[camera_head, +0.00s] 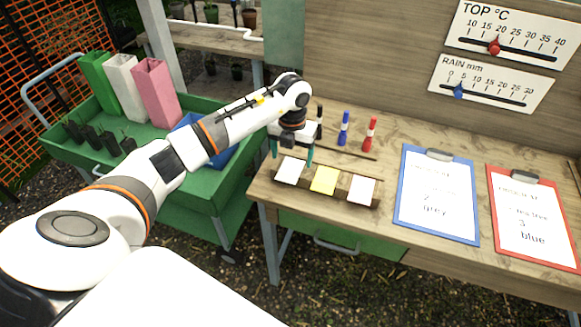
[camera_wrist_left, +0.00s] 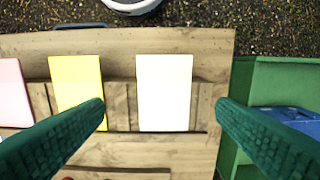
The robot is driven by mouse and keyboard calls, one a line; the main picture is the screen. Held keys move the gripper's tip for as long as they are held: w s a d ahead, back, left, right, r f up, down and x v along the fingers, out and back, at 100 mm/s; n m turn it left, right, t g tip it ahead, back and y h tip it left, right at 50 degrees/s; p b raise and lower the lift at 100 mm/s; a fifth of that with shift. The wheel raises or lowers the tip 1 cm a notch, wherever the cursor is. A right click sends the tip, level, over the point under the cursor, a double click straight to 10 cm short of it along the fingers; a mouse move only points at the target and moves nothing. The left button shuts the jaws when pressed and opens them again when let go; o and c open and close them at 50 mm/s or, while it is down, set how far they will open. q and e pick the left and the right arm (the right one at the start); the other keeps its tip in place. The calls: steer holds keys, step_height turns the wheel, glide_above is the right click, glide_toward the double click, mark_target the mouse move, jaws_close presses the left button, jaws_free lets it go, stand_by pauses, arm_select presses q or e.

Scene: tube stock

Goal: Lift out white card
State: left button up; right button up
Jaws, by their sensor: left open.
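The white card (camera_head: 289,171) stands in the left slot of a wooden holder (camera_head: 343,197) on the workbench. It shows in the left wrist view as a plain white rectangle (camera_wrist_left: 164,92). A yellow card (camera_head: 324,180) is in the middle slot. A pale card (camera_head: 361,191) is in the right slot and looks pink in the left wrist view (camera_wrist_left: 12,92). My left gripper (camera_head: 291,155) is open and empty above the white card. In the left wrist view its green fingers (camera_wrist_left: 161,106) are on either side of the white card, apart from it. My right gripper is not in view.
Black, blue and red markers (camera_head: 343,129) stand just behind the holder. Blue (camera_head: 437,230) and red (camera_head: 533,258) clipboards lie to the right. A green cart (camera_head: 195,190) with a blue bin (camera_head: 222,155) and tall boxes stands left of the bench.

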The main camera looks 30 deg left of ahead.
mark_target(290, 169)
arm_select(q)
steer(key=f, duration=0.2)
steer(key=f+p, duration=0.1)
steer(key=f, duration=0.1)
steer(key=shift+w+a, duration=0.1)
steer(key=shift+a, duration=0.15)
steer(key=c, duration=1.1)
